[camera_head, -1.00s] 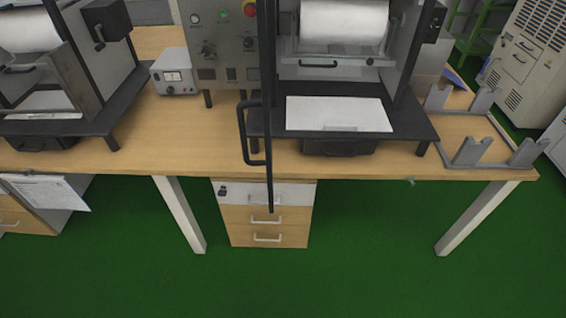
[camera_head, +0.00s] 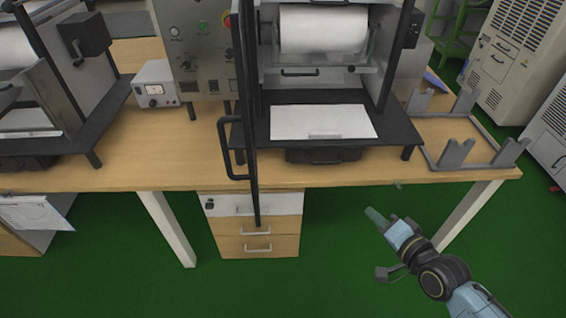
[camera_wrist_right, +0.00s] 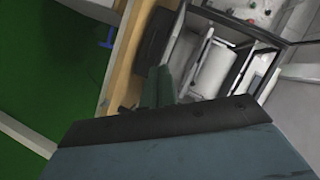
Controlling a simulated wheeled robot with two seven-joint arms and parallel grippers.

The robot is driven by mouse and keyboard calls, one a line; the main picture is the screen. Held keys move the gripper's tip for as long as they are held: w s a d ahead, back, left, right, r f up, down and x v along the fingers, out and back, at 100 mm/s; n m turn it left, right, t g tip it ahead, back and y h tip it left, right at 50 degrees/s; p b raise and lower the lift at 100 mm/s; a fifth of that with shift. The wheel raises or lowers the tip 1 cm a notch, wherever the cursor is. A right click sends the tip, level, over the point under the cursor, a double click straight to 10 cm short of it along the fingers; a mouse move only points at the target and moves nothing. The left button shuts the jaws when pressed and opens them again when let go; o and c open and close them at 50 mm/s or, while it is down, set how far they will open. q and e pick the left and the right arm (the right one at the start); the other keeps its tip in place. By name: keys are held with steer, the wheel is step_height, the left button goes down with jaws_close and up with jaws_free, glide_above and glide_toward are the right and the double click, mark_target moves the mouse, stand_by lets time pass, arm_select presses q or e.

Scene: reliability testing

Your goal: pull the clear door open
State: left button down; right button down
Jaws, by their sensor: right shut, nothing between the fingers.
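The clear door shows as a dark upright frame bar (camera_head: 247,100) with a black handle (camera_head: 223,150) on its left side. The bar reaches down past the table's front edge in the picture, so the door seems to stand out towards me, nearly edge-on. Its clear panel is hard to make out. Behind it is the machine with a white roller (camera_head: 322,30). My right gripper (camera_head: 374,215) is shut and empty, low in front of the table, right of the handle and well apart from it. Its fingers (camera_wrist_right: 158,87) also show in the right wrist view. My left gripper is out of view.
The wooden table (camera_head: 190,150) carries a second machine at left, a small meter box (camera_head: 155,88) and a grey metal bracket (camera_head: 462,152) at right. A drawer unit (camera_head: 250,235) stands below. Green floor (camera_head: 330,270) is clear in front.

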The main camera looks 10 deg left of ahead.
steer(key=s+a+r+g+y, duration=0.2)
steer(key=s+a+r+y, duration=0.25)
steer(key=r, duration=0.55)
steer(key=s+a+r+g+y, duration=0.25)
steer(key=s+a+r, duration=0.3)
steer(key=r, duration=0.45)
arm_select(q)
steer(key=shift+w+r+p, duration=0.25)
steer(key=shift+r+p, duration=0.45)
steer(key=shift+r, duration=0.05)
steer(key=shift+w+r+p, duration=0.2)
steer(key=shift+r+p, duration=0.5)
arm_select(e)
steer(key=s+a+x, duration=0.1)
steer(key=s+x, duration=0.1)
steer(key=x, duration=1)
steer(key=shift+s+m+t, duration=0.25)
steer(key=shift+m+t, duration=0.05)
steer(key=shift+t, duration=0.05)
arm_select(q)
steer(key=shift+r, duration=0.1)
arm_select(e)
steer(key=shift+a+r, duration=0.1)
